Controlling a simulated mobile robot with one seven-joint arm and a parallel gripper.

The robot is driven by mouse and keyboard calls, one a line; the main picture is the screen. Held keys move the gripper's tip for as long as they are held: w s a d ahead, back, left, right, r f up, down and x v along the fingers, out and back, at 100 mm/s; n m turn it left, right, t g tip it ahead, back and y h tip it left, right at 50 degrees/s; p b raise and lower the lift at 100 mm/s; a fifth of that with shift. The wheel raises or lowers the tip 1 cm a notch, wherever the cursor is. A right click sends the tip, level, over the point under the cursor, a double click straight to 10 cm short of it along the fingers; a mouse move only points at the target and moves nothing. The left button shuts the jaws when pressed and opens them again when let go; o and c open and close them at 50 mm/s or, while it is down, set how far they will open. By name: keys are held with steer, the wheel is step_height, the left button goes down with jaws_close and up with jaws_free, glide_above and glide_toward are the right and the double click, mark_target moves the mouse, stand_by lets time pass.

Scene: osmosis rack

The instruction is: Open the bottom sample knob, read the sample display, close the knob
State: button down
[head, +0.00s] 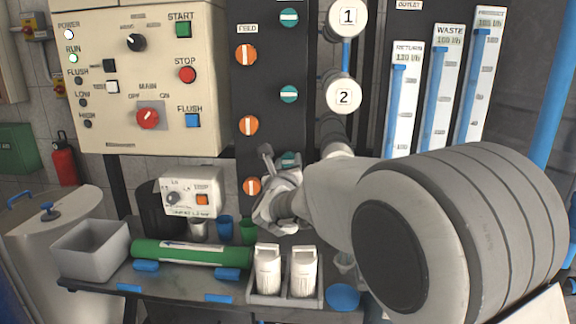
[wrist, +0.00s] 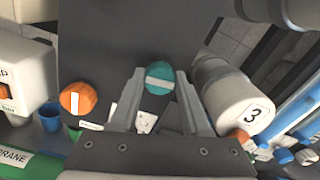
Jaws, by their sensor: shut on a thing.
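The bottom sample knob (wrist: 160,78) is a round teal knob with a white bar, on the dark panel. In the head view its upper part (head: 289,158) shows above my gripper, which hides the rest. My gripper (wrist: 161,76) has one finger on each side of the knob and is shut on it. The knob's white bar lies near level, slightly tilted, in the wrist view. A white instrument box (head: 190,192) with a dial and an orange switch stands left of the panel; its readout is too small to read.
Orange knobs (head: 249,125) line the panel's left side; the lowest (wrist: 77,98) is close to my gripper. The white cylinder marked 3 (wrist: 232,97) is close on the right. Below are two white bottles (head: 268,270), a green tube (head: 190,253) and a grey bin (head: 92,250).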

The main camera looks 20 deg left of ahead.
steer(key=n+b, duration=0.1)
steer(key=n, duration=0.3)
steer(key=shift+f+b, duration=0.15)
steer(key=shift+b, duration=0.2)
steer(key=n, duration=0.3)
steer(key=shift+n, duration=0.4)
steer(key=n, duration=0.4)
steer(key=n+p, duration=0.1)
steer(key=n, duration=0.3)
steer(key=shift+n+p, duration=0.3)
steer(key=shift+n, duration=0.3)
steer(key=shift+c, duration=1.9)
jaws_free()
